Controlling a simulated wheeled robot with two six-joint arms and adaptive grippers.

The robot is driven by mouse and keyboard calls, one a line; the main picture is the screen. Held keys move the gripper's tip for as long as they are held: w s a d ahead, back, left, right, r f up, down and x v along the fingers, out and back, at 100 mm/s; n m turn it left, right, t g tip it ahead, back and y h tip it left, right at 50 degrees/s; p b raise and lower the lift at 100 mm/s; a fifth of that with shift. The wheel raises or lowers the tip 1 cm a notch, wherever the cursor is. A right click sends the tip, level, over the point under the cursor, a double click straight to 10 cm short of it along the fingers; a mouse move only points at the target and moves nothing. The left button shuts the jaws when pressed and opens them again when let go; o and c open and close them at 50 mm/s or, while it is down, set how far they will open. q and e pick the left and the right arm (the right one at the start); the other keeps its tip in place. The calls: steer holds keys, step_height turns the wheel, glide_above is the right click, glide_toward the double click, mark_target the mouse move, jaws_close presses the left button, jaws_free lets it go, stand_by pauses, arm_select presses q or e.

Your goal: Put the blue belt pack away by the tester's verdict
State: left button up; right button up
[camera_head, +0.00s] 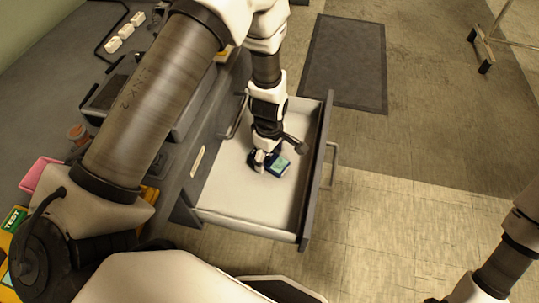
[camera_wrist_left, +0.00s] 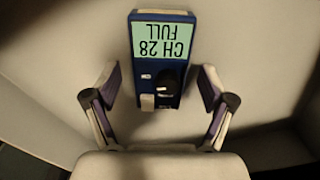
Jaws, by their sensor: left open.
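The blue belt pack (camera_head: 278,165) lies in the open drawer (camera_head: 243,203), on its pale floor. In the left wrist view the belt pack (camera_wrist_left: 162,62) shows a green screen reading "CH 28 FULL", upside down in the picture. My left gripper (camera_head: 262,158) is inside the drawer at the pack. In the left wrist view its two fingers (camera_wrist_left: 160,105) are spread apart, one on each side of the pack's lower end, with gaps between them and the pack. A yellow device with a green "TEST" label (camera_head: 14,219) sits at the left edge. My right gripper is not visible.
The drawer's front panel with its handle (camera_head: 331,166) stands out over the floor. The grey counter (camera_head: 40,120) holds a pink tray (camera_head: 38,174) and a white power strip (camera_head: 124,32). A dark mat (camera_head: 345,60) lies on the floor beyond; the floor at right is mostly clear.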

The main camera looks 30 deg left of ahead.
arm_select(q)
step_height(320, 180, up, 13)
steer(key=p, duration=0.3)
